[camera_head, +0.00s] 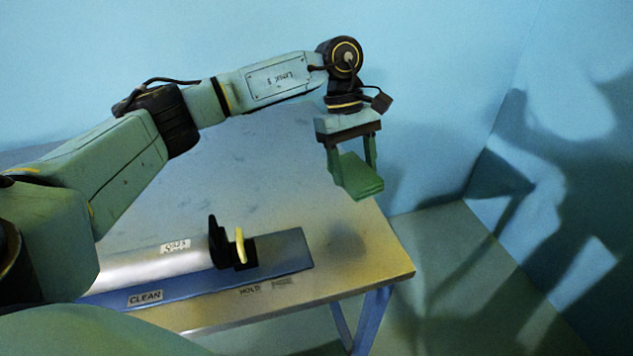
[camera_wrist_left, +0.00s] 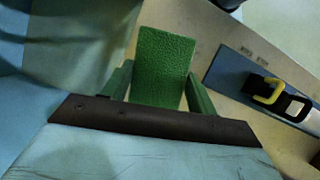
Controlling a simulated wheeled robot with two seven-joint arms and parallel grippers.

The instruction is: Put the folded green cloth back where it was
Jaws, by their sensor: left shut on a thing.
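The folded green cloth (camera_head: 360,178) is a small flat green block held between the fingers of my left gripper (camera_head: 356,165). It is in the air over the right end of the table, and a shadow lies on the tabletop below. In the left wrist view the cloth (camera_wrist_left: 162,68) stands out between the two green fingers, its leathery textured face showing. My left gripper is shut on it. My right gripper is not in view.
The table (camera_head: 385,262) holds a blue mat or board (camera_head: 290,251) with a silver roll (camera_head: 150,268) and a black holder with a yellow lever (camera_head: 240,246). Labels read "CLEAN" (camera_head: 145,298) and "HOLD" (camera_head: 250,290). The back of the tabletop looks clear.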

